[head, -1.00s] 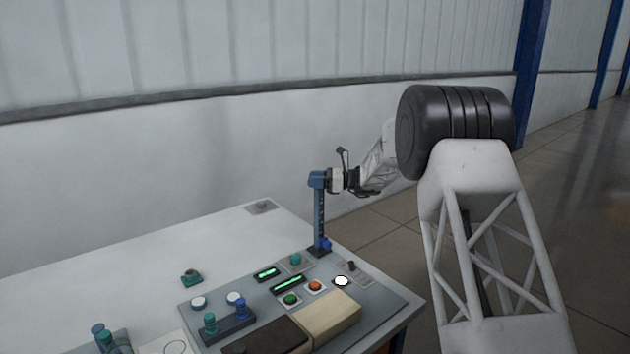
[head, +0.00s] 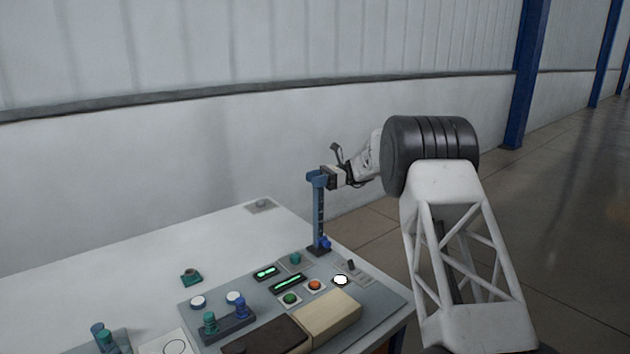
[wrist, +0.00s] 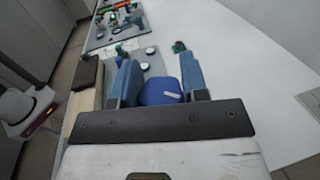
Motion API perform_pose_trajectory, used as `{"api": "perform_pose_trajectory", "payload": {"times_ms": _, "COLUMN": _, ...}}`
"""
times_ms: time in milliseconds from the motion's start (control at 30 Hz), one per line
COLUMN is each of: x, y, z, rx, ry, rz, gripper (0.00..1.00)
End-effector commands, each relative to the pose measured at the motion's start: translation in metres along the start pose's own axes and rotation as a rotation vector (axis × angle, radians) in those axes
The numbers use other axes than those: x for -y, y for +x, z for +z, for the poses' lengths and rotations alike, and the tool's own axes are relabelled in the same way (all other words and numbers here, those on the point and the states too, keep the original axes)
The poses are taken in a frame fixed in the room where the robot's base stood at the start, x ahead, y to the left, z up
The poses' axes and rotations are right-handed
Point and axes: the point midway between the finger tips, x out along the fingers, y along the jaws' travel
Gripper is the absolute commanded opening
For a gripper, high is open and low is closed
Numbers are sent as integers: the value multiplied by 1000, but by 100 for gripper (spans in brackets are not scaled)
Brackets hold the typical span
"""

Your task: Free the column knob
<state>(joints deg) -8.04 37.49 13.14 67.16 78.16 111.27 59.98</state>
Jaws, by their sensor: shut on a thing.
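The dark blue column (head: 319,217) stands upright near the far right corner of the console panel. My gripper (head: 317,177) is at the top of the column, coming in from the right. In the wrist view my gripper (wrist: 160,82) has one blue finger on each side of the blue column knob (wrist: 158,93), which carries a short white mark. It is shut on the knob. The knob is hidden by the fingers in the head view. A small blue part (head: 325,243) sits low on the column, by its dark foot.
The console panel (head: 265,308) holds lit green displays (head: 287,282), a green button (head: 290,299), an orange button (head: 315,286) and a beige block (head: 328,317). A teal part (head: 191,276) lies on the white table (head: 110,285). The table's left far area is mostly clear.

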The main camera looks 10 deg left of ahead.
Motion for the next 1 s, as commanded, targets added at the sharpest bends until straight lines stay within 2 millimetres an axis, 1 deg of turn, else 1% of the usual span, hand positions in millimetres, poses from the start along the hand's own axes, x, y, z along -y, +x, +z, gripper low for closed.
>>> {"api": "perform_pose_trajectory", "payload": {"times_ms": 233, "x": 0, "y": 1, "z": 0, "rx": 0, "ry": 0, "rz": 1, "gripper": 17}}
{"api": "perform_pose_trajectory", "payload": {"times_ms": 267, "x": 0, "y": 1, "z": 0, "rx": 0, "ry": 0, "rz": 1, "gripper": 44}}
{"api": "perform_pose_trajectory", "payload": {"times_ms": 400, "x": 0, "y": 1, "z": 0, "rx": 0, "ry": 0, "rz": 0, "gripper": 65}}
{"api": "perform_pose_trajectory", "payload": {"times_ms": 767, "x": 0, "y": -1, "z": 0, "rx": 0, "ry": 0, "rz": -1, "gripper": 66}}
{"api": "perform_pose_trajectory", "payload": {"times_ms": 867, "x": 0, "y": -6, "z": 0, "rx": 0, "ry": 0, "rz": -1, "gripper": 66}}
{"api": "perform_pose_trajectory", "payload": {"times_ms": 1000, "x": 0, "y": -18, "z": 0, "rx": 0, "ry": 0, "rz": -1, "gripper": 66}}
